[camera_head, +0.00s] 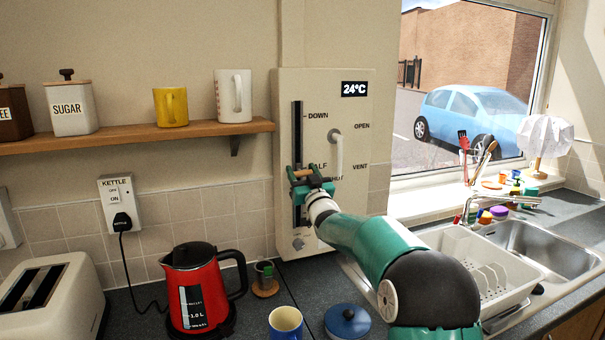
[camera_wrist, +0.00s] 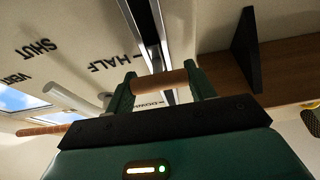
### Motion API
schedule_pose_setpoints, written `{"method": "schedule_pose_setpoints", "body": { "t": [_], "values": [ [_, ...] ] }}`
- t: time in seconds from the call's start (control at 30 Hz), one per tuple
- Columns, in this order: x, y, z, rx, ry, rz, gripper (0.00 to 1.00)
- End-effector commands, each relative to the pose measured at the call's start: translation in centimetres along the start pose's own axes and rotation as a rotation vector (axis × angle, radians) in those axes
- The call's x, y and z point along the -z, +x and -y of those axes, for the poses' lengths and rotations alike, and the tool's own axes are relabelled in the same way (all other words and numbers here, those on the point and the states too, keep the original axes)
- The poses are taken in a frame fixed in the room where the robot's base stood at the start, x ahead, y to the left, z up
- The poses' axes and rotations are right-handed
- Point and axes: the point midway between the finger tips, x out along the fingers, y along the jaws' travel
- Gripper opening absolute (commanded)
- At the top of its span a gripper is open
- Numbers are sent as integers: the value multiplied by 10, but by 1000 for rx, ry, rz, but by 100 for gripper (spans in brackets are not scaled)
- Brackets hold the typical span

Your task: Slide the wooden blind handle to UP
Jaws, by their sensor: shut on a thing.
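The wooden blind handle (camera_head: 301,173) is a short brown bar on a vertical dark slot (camera_head: 297,130) in a beige wall panel (camera_head: 353,108). It is about level with the HALF label, well below DOWN at the slot's top. My green gripper (camera_head: 308,176) is shut on it. In the wrist view the handle (camera_wrist: 160,81) lies crosswise between both fingers (camera_wrist: 162,88), in front of the metal rail (camera_wrist: 147,30). No UP label is readable; my gripper and arm cover part of the lower panel.
A white lever (camera_head: 338,150) with OPEN, VENT and SHUT labels is close right of the slot. A shelf (camera_head: 130,135) with a yellow mug (camera_head: 171,106) is at left. Below are a red kettle (camera_head: 203,285), a cup (camera_head: 286,325) and a dish rack (camera_head: 480,275).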

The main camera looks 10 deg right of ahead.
Motion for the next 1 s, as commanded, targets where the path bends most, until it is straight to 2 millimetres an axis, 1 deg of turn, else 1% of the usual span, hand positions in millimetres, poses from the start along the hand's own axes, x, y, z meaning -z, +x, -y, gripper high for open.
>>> {"method": "schedule_pose_setpoints", "body": {
  "t": [0.13,0.27,0.37,0.6,0.7,0.83,1.0],
  "values": [
    [-2,-1,0,0,0,-2,13],
    [-17,-7,0,0,1,2,13],
    [-36,-14,0,0,2,6,13],
    [-90,-37,0,0,2,7,13],
    [-110,-45,0,0,2,7,13],
    [-129,-53,0,0,1,4,13],
    [-140,-58,0,0,1,1,13]
  ]
}}
